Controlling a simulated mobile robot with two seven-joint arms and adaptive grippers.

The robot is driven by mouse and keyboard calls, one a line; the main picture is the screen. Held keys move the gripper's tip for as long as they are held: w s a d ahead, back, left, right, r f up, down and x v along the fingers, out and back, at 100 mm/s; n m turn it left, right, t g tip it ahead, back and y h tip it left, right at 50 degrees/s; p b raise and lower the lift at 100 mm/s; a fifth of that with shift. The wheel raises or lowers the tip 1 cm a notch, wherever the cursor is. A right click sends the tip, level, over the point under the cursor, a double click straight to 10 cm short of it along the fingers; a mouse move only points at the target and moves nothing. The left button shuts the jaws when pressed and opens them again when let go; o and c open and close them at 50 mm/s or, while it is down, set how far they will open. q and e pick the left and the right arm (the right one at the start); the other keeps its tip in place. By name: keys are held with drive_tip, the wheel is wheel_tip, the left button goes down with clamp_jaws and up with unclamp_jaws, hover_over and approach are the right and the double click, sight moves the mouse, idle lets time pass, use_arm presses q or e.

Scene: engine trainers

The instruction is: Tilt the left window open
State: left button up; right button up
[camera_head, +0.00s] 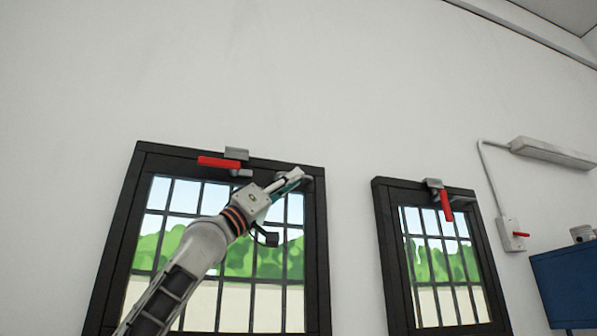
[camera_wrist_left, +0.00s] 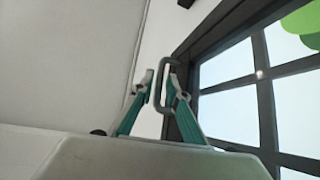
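The left window (camera_head: 318,255) has a black frame on the white wall; its frame also shows in the left wrist view (camera_wrist_left: 215,35). A red lever (camera_head: 219,162) lies level across its top edge, by a grey catch (camera_head: 236,153). My left gripper (camera_head: 298,174) is at the window's top right corner. In the left wrist view its fingertips (camera_wrist_left: 159,84) are close together on both sides of the bar of a grey handle (camera_wrist_left: 160,70) and look closed on it. The window looks shut. My right gripper is out of view.
A second, smaller black window (camera_head: 392,260) is to the right, with its red lever (camera_head: 446,204) hanging down. Further right are a wall switch box (camera_head: 510,236), a grey lamp housing (camera_head: 550,152) and a blue cabinet (camera_head: 570,285). The wall above the windows is bare.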

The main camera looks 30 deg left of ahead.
use_arm(q)
drive_tip(key=shift+p+x, duration=0.45)
drive_tip(key=shift+x, duration=0.8)
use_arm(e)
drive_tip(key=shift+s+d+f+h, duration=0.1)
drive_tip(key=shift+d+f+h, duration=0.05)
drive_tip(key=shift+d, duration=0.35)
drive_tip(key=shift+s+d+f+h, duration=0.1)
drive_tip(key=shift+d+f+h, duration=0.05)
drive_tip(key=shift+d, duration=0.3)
use_arm(q)
drive_tip(key=shift+a, duration=0.1)
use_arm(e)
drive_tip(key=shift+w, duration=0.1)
use_arm(q)
drive_tip(key=c, duration=0.4)
clamp_jaws()
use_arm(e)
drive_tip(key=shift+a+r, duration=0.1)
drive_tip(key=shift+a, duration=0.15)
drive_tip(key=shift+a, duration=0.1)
